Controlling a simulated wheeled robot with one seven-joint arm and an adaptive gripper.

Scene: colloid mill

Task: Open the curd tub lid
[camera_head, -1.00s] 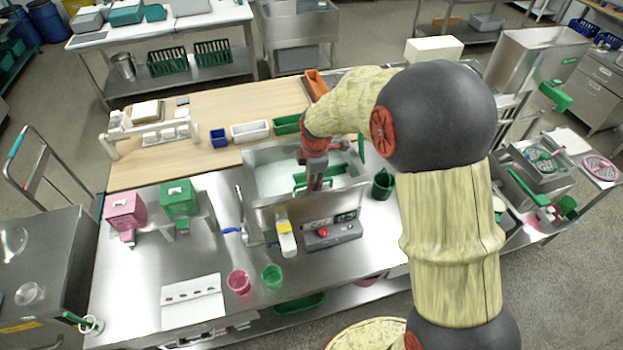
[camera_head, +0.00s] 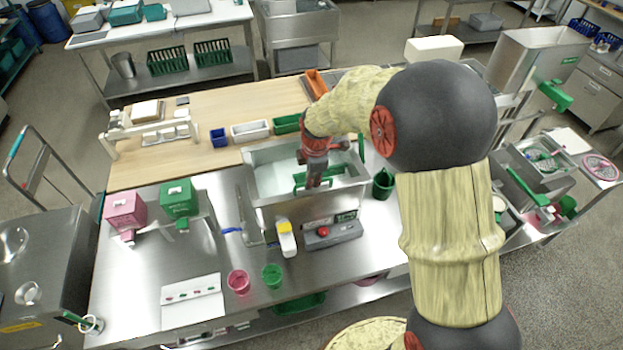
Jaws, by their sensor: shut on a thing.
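My gripper (camera_head: 316,176) points down into an open steel basin (camera_head: 262,200) in the middle of the bench. It is shut on a green handle-like piece (camera_head: 328,178) low inside the basin. My arm and wrist hide part of this piece and the basin's far right side. I cannot tell for sure which vessel is the curd tub or whether the green piece belongs to its lid.
A control box with a red button (camera_head: 332,235) and a yellow-topped bottle (camera_head: 286,238) stand before the basin. A green cup (camera_head: 383,184) is to its right. Pink (camera_head: 125,209) and green (camera_head: 179,197) boxes stand left. The front-left steel top has free room.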

